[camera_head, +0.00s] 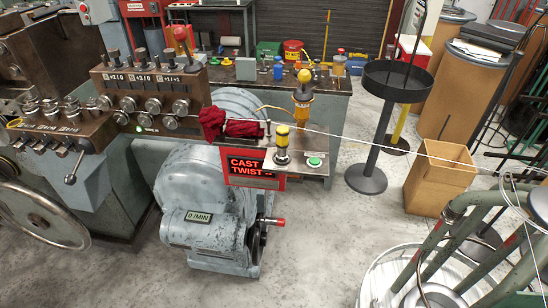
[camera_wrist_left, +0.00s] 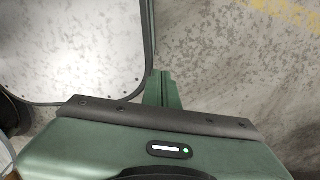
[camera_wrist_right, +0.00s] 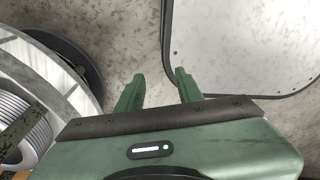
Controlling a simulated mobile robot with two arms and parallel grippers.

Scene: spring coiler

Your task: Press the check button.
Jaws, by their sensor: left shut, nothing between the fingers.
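A green push button (camera_head: 314,162) with a pale ring sits on the small metal panel (camera_head: 318,172) at the front of the coiling machine in the head view; I see no label naming it as the check button. Left of it on the same panel stands a yellow-topped post (camera_head: 282,142). My left gripper (camera_wrist_left: 161,73) is shut and empty over the floor in the left wrist view. My right gripper (camera_wrist_right: 158,76) is open and empty over the floor in the right wrist view. Neither gripper shows in the head view, and the button shows in neither wrist view.
A red lit CAST TWIST display (camera_head: 252,167) hangs beside the panel. A thin wire runs from the machine rightward past a cardboard box (camera_head: 438,187). A black round stand (camera_head: 397,82) is behind.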

